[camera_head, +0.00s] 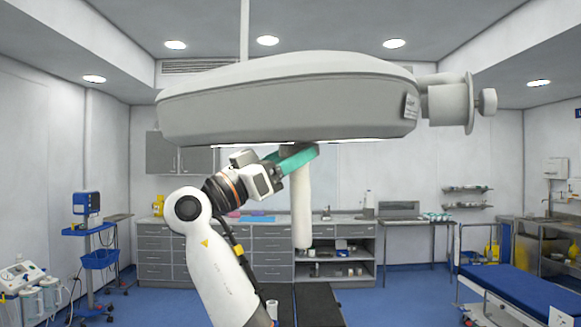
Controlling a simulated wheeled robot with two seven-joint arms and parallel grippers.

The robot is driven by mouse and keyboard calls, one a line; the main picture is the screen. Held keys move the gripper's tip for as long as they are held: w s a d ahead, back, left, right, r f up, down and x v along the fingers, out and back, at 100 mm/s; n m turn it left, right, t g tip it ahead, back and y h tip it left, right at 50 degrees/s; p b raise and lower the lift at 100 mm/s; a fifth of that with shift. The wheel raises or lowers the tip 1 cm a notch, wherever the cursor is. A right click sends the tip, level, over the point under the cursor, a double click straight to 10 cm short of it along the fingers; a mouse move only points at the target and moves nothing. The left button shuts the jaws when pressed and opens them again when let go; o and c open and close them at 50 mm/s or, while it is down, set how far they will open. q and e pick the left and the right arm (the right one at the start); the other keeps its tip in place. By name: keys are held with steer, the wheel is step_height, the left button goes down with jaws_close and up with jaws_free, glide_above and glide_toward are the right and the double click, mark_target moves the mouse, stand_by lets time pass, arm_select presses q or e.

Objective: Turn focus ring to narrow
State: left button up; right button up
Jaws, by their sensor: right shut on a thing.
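A large grey surgical lamp head (285,105) hangs from the ceiling pole, with its lit underside facing down. A white handle (302,212) hangs from the middle of its underside. The focus ring (288,149) is at the top of this handle, just under the lamp head, and is mostly hidden. My right gripper (303,156) reaches up from the lower left, its teal fingers across the handle's top. It is shut on the ring, though the contact itself is hard to see. My left gripper is not in view.
The lamp's side knob (487,102) sticks out at the right. A dark padded table top (318,305) lies below the handle. A blue bed (520,285) stands at the right, a blue equipment cart (88,235) at the left. Cabinets (270,245) line the back wall.

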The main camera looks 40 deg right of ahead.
steer(key=shift+w+m+g+y, duration=0.1)
steer(key=shift+m+g+y, duration=0.5)
steer(key=shift+g, duration=0.65)
steer(key=shift+w+m+g+y, duration=0.1)
steer(key=shift+m+g+y, duration=0.2)
steer(key=shift+m+g, duration=0.75)
steer(key=shift+d+g, duration=0.1)
steer(key=shift+g, duration=0.4)
steer(key=o, duration=1)
steer(key=shift+b+v, duration=1.55)
steer(key=shift+v, duration=4.45)
steer(key=shift+r, duration=0.1)
